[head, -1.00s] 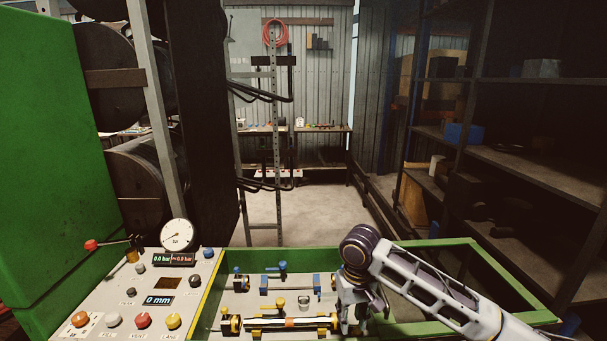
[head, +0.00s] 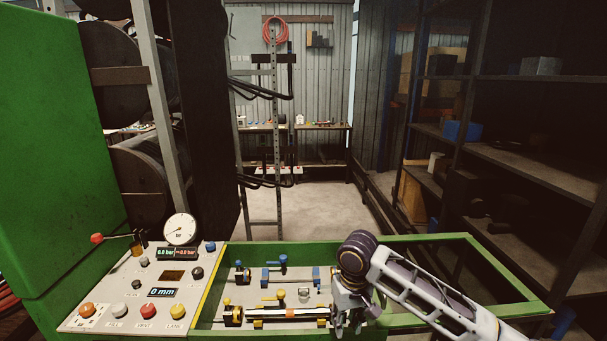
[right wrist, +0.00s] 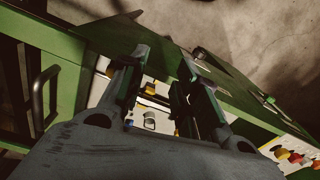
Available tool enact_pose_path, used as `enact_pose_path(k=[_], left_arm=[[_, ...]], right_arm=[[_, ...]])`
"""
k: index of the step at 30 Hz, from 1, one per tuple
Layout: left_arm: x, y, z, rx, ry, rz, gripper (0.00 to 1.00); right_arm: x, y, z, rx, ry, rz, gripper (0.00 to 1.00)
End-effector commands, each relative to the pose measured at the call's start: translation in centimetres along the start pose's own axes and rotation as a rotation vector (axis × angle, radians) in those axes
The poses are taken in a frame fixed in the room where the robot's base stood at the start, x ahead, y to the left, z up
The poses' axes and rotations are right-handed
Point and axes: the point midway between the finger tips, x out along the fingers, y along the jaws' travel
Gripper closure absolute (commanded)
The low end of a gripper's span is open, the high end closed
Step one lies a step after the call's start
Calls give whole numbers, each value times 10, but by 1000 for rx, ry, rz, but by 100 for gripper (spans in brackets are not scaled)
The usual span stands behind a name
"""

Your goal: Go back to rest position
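My right gripper (head: 350,322) hangs fingers down at the right end of the bench fixtures in the head view. In the right wrist view its two fingers (right wrist: 162,75) stand apart, with nothing seen between them but the bench behind. My left gripper is not in view.
A control panel (head: 120,318) with buttons, a lever and a round gauge (head: 181,229) stands at the left, beside a green cabinet (head: 50,150). Dark shelves (head: 540,165) stand at the right. Open concrete floor (head: 300,207) lies beyond the bench.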

Motion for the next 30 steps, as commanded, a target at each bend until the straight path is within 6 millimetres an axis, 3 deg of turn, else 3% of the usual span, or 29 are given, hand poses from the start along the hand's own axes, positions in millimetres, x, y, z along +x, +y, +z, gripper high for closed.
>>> enact_pose_path(k=[18, 30], left_arm=[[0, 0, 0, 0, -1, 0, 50], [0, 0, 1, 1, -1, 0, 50]], right_arm=[[36, -48, 29, -118, 88, -113, 69], [53, -66, 51, -151, 172, -179, 69]])
